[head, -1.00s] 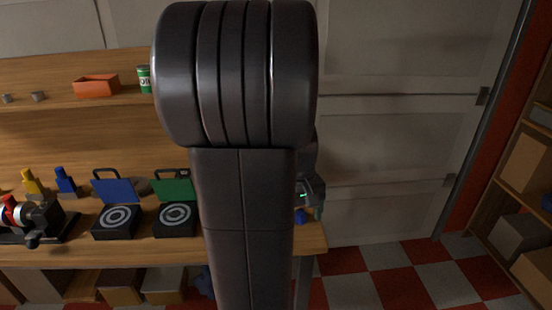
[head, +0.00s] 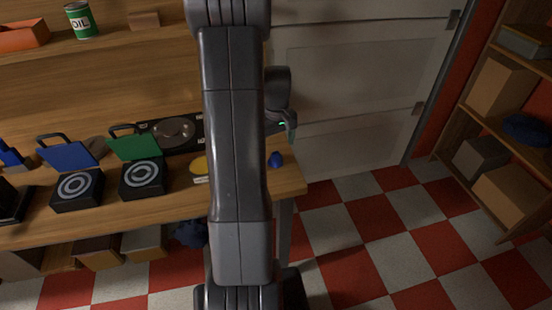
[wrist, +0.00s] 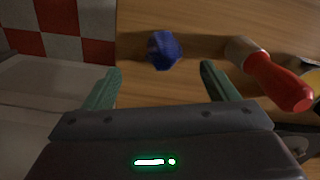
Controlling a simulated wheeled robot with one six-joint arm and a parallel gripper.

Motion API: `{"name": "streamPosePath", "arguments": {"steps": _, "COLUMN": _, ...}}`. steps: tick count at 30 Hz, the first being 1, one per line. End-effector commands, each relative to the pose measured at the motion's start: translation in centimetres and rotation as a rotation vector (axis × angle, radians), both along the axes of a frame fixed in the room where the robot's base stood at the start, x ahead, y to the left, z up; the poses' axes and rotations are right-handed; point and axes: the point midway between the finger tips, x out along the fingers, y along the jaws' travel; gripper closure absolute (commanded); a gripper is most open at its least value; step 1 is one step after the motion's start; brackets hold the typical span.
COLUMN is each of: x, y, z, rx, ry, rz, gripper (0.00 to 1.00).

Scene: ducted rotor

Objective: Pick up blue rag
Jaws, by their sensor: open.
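A crumpled blue rag (wrist: 164,50) lies on the wooden bench top, close to its edge, in the wrist view. It shows as a small blue lump (head: 275,160) near the right end of the bench in the head view. My gripper (wrist: 160,70) is open, with one green finger to each side below the rag in the wrist view. Nothing is between the fingers that I can see as held. In the head view my gripper (head: 290,130) is just above and right of the rag.
A red-handled tool (wrist: 280,82) lies right of the rag in the wrist view. Green (head: 142,178) and blue-lidded (head: 76,188) black boxes stand along the bench. Shelves (head: 500,133) stand at the right. The checkered floor (head: 360,240) between is clear.

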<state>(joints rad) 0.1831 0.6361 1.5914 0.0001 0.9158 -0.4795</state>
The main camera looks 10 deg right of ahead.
Motion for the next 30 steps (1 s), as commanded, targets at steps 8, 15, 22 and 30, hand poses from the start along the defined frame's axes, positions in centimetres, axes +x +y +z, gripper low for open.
{"name": "streamPosePath", "arguments": {"steps": 8, "x": -0.4, "y": 0.3, "z": -2.8, "rx": 0.001, "ry": 0.004, "rz": 0.000, "gripper": 0.20}}
{"name": "streamPosePath", "arguments": {"steps": 15, "x": -0.4, "y": 0.3, "z": -5.3, "rx": 0.000, "ry": 0.000, "rz": 0.000, "gripper": 0.20}}
{"name": "streamPosePath", "arguments": {"steps": 22, "x": -0.4, "y": 0.3, "z": -5.5, "rx": 0.000, "ry": -0.002, "rz": 0.000, "gripper": 0.20}}
{"name": "streamPosePath", "arguments": {"steps": 30, "x": -0.4, "y": 0.3, "z": -5.5, "rx": 0.000, "ry": -0.002, "rz": 0.000, "gripper": 0.68}}
